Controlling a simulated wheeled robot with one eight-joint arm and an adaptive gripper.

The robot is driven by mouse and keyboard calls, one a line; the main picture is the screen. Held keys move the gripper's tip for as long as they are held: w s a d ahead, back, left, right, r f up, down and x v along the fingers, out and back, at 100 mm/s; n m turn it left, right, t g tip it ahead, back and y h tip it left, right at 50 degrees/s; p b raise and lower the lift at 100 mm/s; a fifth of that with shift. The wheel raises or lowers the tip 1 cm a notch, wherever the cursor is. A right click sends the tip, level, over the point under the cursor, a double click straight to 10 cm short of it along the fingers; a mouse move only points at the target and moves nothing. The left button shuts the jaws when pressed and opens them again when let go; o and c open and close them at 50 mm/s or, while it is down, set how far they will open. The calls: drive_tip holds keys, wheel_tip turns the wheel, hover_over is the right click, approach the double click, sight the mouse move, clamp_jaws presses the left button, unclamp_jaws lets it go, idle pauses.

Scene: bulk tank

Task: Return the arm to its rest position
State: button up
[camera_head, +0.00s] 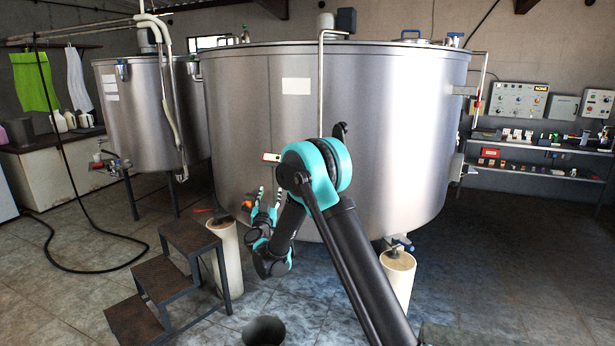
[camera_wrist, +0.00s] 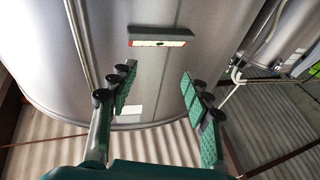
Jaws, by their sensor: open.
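My gripper (camera_head: 268,199) is in front of the large steel tank (camera_head: 400,130), fingers pointing up in the head view. In the wrist view my gripper (camera_wrist: 160,105) has its two green-padded fingers spread apart with nothing between them. The arm reaches out from the lower right of the head view and bends at a teal joint. I cannot tell the exact gap between fingers and tank.
Metal steps (camera_head: 190,236) stand left of my gripper, beside a pale cylindrical tank foot (camera_head: 226,262). A dark round bucket-like thing (camera_head: 264,330) is on the floor below. A smaller tank (camera_head: 140,110) stands left. Shelves (camera_head: 540,172) line the right wall. Floor at right is clear.

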drive_tip(key=s+d+r+n+g+y, duration=0.4)
drive_tip(key=s+d+r+n+y, duration=0.2)
drive_tip(key=s+d+y, duration=0.2)
drive_tip(key=s+d+f+m+g+h, duration=0.1)
drive_tip(key=s+d+f+g, duration=0.3)
drive_tip(key=s, duration=0.9)
drive_tip(key=s+d+f+m+g+h, duration=0.2)
drive_tip(key=s+d+f+g+h, duration=0.1)
drive_tip(key=s+d+f, duration=0.6)
drive_tip(key=s+d+f+m+g+h, duration=0.1)
drive_tip(key=s+d+f+g+h, duration=0.2)
drive_tip(key=s+d, duration=1)
drive_tip(key=s+f+g, duration=0.2)
drive_tip(key=s+f, duration=0.1)
drive_tip(key=f, duration=0.1)
drive_tip(key=shift+s+d+f+m+g, duration=0.15)
drive_tip(key=shift+s+f+m+g, duration=0.15)
drive_tip(key=shift+s+f+m, duration=0.1)
